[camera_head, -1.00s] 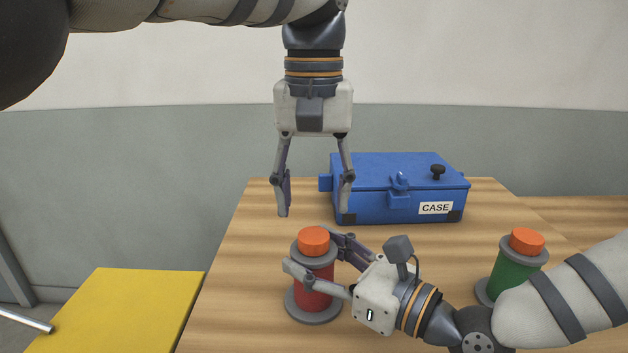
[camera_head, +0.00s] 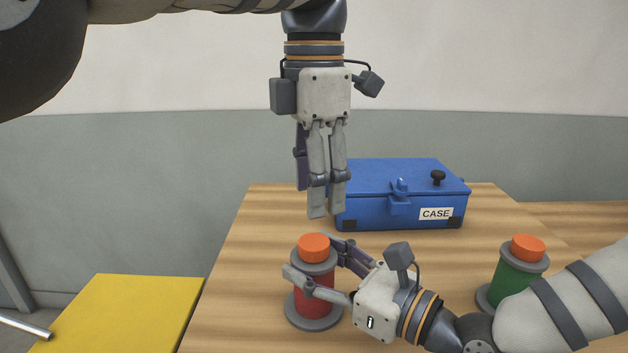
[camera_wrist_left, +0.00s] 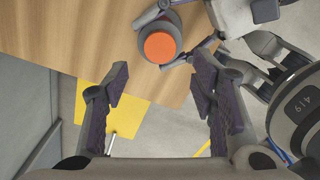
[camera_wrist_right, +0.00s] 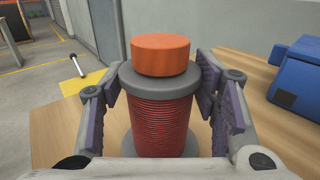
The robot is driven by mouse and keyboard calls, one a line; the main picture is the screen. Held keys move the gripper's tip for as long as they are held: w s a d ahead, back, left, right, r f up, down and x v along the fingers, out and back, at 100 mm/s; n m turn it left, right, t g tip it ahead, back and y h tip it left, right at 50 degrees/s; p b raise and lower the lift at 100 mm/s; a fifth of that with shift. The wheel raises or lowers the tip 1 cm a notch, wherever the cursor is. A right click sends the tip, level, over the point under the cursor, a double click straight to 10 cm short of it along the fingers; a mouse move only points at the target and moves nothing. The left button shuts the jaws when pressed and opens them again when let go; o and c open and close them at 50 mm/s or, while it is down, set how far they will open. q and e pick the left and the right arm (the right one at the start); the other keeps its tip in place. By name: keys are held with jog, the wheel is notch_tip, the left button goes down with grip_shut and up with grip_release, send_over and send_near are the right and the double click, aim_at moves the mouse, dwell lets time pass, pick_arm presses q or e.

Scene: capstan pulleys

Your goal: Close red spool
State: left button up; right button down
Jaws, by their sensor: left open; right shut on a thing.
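The red spool (camera_head: 314,300) stands upright on the table, with grey flanges at top and bottom. An orange cap (camera_head: 314,247) sits on its top flange; the cap also shows in the left wrist view (camera_wrist_left: 160,47) and the right wrist view (camera_wrist_right: 160,55). My right gripper (camera_head: 312,258) is shut on the red spool from the right, with a finger on each side just under the top flange. My left gripper (camera_head: 325,212) is open, empty and pointing down above the cap, apart from it. Its open fingers show in the left wrist view (camera_wrist_left: 162,72).
A blue case (camera_head: 400,190) stands closed at the back of the table. A green spool (camera_head: 515,281) with an orange cap (camera_head: 528,247) stands at the right, partly behind my right arm. A yellow surface (camera_head: 125,310) lies left of the table (camera_head: 240,270).

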aim_at(314, 241)
pick_arm(q)
notch_tip(314, 241, down, 8)
dwell(0.5)
jog(key=c, duration=1.2)
jog(key=m, duration=0.3)
jog(key=shift+m, duration=0.3)
jog(key=o, duration=1.3)
